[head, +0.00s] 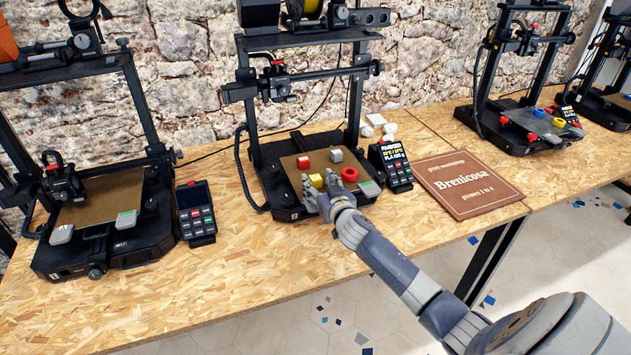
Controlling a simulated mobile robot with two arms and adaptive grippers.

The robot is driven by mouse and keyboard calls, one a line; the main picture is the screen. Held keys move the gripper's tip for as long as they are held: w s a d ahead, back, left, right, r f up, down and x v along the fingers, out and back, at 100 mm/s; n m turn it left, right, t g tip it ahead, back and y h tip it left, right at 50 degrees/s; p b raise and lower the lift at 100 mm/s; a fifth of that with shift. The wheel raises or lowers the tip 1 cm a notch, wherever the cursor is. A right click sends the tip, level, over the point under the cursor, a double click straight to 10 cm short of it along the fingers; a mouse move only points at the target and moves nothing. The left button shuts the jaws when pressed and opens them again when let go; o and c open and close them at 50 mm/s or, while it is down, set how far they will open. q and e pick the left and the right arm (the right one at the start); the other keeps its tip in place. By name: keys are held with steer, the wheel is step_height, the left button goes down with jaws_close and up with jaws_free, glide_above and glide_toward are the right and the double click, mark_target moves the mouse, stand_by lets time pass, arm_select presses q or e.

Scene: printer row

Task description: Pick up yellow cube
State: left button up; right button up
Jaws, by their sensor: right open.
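The yellow cube (316,181) sits on the brown print bed (324,161) of the middle printer, near the bed's front left. My right gripper (318,196) reaches in from the lower right, with its fingers apart at the front of that bed, close to the cube. I cannot tell whether a finger touches the cube. My left gripper is not in view.
Another printer (100,200) is at left.

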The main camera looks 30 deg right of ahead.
steer(key=shift+x, duration=0.75)
steer(key=c, duration=0.9)
steer(key=shift+r, duration=0.1)
